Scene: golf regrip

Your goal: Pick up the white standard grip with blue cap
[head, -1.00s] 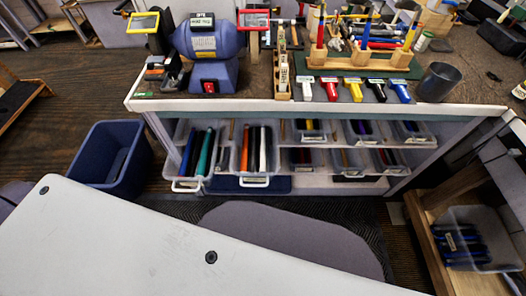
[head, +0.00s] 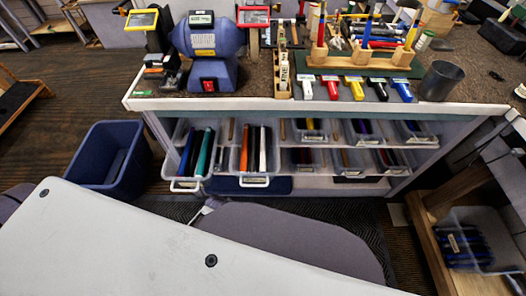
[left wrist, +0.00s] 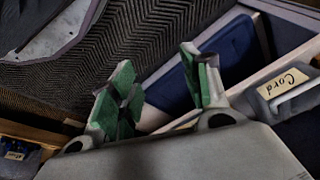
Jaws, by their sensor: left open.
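A white grip (head: 262,149) stands among orange and dark grips in the second clear bin (head: 254,182) on the shelf under the bench, in the head view. I cannot make out a blue cap on it. My left gripper (left wrist: 160,86) shows in the left wrist view, open and empty, with green pads on its fingers. Beyond it are a blue surface at the shelf and a bin label reading "Cord" (left wrist: 287,82). The white grip cannot be made out in that view. My left gripper does not show in the head view, and my right gripper is in neither view.
A neighbouring bin (head: 187,185) holds blue and green grips. More bins (head: 308,160) fill the shelf to the right. The bench (head: 300,103) overhangs them.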

